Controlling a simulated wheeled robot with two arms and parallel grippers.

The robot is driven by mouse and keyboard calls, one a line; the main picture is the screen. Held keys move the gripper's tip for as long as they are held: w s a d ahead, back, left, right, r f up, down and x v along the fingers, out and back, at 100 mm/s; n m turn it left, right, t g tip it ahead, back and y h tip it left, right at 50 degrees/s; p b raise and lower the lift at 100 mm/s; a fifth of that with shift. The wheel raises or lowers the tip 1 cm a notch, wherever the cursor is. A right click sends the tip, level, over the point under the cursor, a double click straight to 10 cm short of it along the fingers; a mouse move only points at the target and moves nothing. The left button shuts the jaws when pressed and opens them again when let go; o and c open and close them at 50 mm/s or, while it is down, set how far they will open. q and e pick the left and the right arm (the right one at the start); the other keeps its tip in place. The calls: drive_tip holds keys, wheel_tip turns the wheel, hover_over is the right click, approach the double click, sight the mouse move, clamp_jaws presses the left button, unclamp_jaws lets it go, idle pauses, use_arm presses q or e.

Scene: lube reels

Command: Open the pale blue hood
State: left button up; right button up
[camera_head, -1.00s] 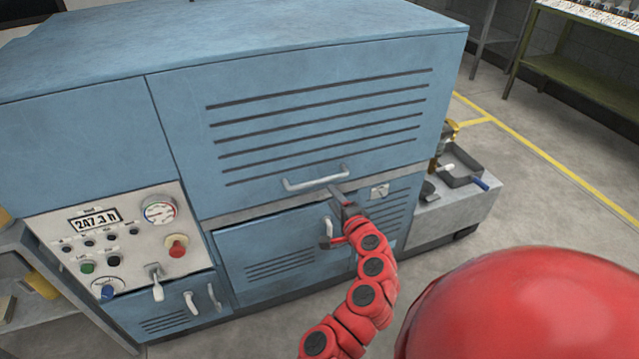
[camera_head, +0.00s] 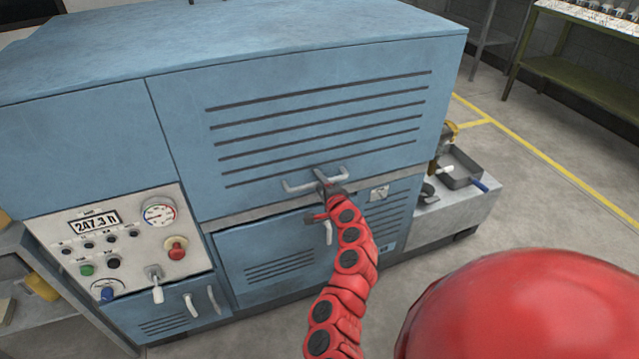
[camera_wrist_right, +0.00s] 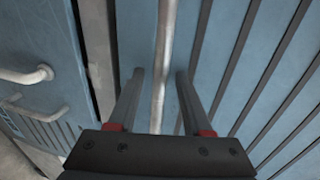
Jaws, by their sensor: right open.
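The pale blue hood (camera_head: 320,110) is the large slatted panel on the front of the machine, and it is down. Its white bar handle (camera_head: 296,187) runs along its lower edge. My right gripper (camera_head: 322,178) is at the right part of this handle. In the right wrist view the handle bar (camera_wrist_right: 164,60) runs between the two fingers of the open gripper (camera_wrist_right: 157,90), with room on both sides. The fingers do not close on it. My left gripper is not in view.
Below the hood is a lower door (camera_head: 275,255) with its own handle (camera_head: 328,232). A control panel (camera_head: 120,240) with gauge and knobs is at left. A grey ledge with a tray (camera_head: 462,168) stands at right.

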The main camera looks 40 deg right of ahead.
clamp_jaws()
idle(1.4)
